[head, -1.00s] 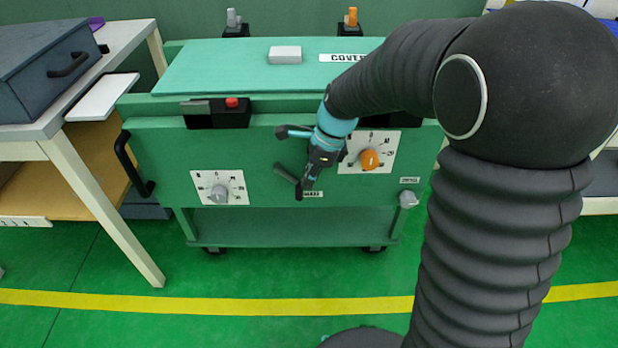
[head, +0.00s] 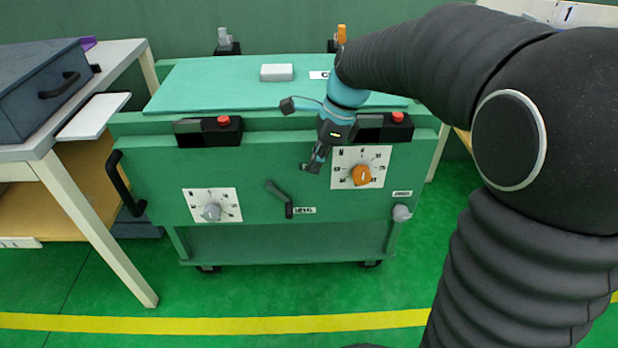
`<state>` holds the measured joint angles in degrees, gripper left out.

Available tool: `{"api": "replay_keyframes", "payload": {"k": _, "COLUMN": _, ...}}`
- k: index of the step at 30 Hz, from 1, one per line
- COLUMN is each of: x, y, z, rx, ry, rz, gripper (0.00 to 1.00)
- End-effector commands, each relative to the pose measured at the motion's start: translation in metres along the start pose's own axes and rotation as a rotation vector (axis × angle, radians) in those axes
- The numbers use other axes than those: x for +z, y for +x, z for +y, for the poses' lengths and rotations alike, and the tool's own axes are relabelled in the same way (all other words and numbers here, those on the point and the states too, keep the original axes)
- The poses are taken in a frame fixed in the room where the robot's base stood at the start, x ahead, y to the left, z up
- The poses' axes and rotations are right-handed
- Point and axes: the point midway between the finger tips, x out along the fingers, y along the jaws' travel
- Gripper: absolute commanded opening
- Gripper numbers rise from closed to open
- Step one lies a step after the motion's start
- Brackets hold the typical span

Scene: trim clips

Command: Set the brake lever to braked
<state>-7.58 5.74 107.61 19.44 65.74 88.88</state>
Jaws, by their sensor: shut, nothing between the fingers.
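The brake lever (head: 278,192) is a dark grey handle on the front panel of the green cart (head: 250,160). Its pivot is at the lower right, and the arm tilts up to the left. A small white label (head: 304,210) sits right of the pivot; I cannot read it clearly. My gripper (head: 313,167) is shut and empty, in front of the panel, above and to the right of the lever and apart from it. It is just left of the orange knob's plate.
An orange knob (head: 361,175) and a grey knob (head: 212,212) sit on white dial plates. A grey round knob (head: 401,213) is at the lower right. Red-buttoned black boxes (head: 208,132) line the top edge. A table with a blue-grey case (head: 40,85) stands left.

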Motion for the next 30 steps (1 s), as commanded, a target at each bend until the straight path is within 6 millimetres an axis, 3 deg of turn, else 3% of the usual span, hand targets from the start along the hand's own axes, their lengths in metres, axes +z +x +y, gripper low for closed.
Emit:
{"api": "replay_keyframes", "payload": {"k": 6, "x": 0.0, "y": -0.017, "z": 0.0, "rx": -0.001, "ry": 0.001, "rz": 0.0, "gripper": 0.0}}
{"api": "replay_keyframes", "payload": {"k": 23, "x": -0.001, "y": -0.02, "z": 0.003, "rx": -0.006, "ry": -0.014, "rz": 0.003, "gripper": 0.0}}
{"api": "replay_keyframes", "payload": {"k": 26, "x": -0.006, "y": -0.027, "z": 0.012, "rx": -0.027, "ry": -0.081, "rz": 0.017, "gripper": 0.0}}
{"api": "replay_keyframes", "payload": {"k": 30, "x": -0.02, "y": -0.044, "z": 0.041, "rx": -0.086, "ry": -0.283, "rz": 0.065, "gripper": 0.0}}
